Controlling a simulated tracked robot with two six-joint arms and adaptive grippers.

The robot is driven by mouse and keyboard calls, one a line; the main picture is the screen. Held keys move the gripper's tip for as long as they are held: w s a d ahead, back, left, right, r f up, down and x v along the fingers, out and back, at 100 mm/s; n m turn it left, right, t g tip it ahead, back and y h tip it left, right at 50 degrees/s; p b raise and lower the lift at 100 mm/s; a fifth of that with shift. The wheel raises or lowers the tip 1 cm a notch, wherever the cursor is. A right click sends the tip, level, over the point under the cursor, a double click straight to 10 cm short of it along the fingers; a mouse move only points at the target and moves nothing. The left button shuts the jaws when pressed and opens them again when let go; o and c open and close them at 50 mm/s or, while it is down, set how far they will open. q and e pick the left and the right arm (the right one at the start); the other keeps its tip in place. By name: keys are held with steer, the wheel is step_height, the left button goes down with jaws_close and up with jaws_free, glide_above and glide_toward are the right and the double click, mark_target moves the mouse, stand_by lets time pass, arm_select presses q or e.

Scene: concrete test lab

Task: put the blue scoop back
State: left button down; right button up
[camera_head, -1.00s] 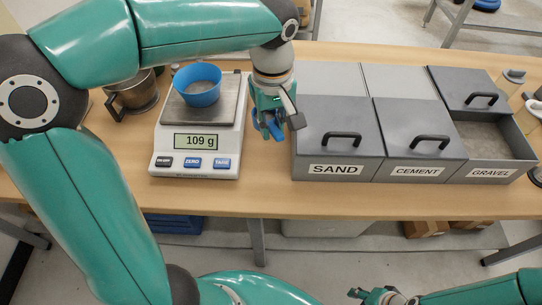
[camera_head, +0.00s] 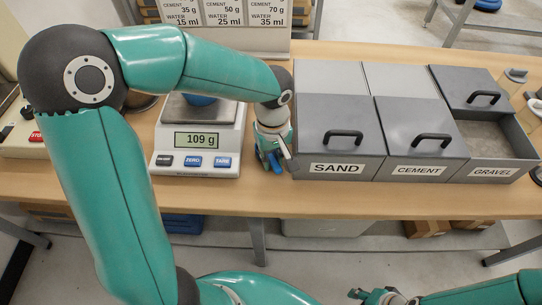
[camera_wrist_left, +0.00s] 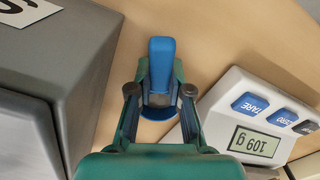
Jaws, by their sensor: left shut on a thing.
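My left gripper (camera_head: 272,160) is shut on the blue scoop (camera_wrist_left: 161,64), whose blue handle points up the picture in the left wrist view. In the head view the scoop shows only as a bit of blue (camera_head: 275,161) at the fingertips, low by the table, between the scale and the sand bin. Whether the scoop touches the table I cannot tell. My right gripper (camera_head: 374,296) is at the bottom edge of the head view, away from the table; its jaw opening is unclear.
The scale (camera_head: 197,160) reads 109 g and bears a blue bowl (camera_head: 200,100), mostly hidden by my left arm. Lidded sand (camera_head: 340,140) and cement (camera_head: 420,130) bins stand right; the gravel bin (camera_head: 500,150) is partly open. The table's front strip is clear.

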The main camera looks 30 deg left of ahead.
mark_target(272, 159)
arm_select(q)
steer(key=c, duration=1.1)
jaws_free()
steer(key=shift+r, duration=0.1)
step_height(272, 159, up, 12)
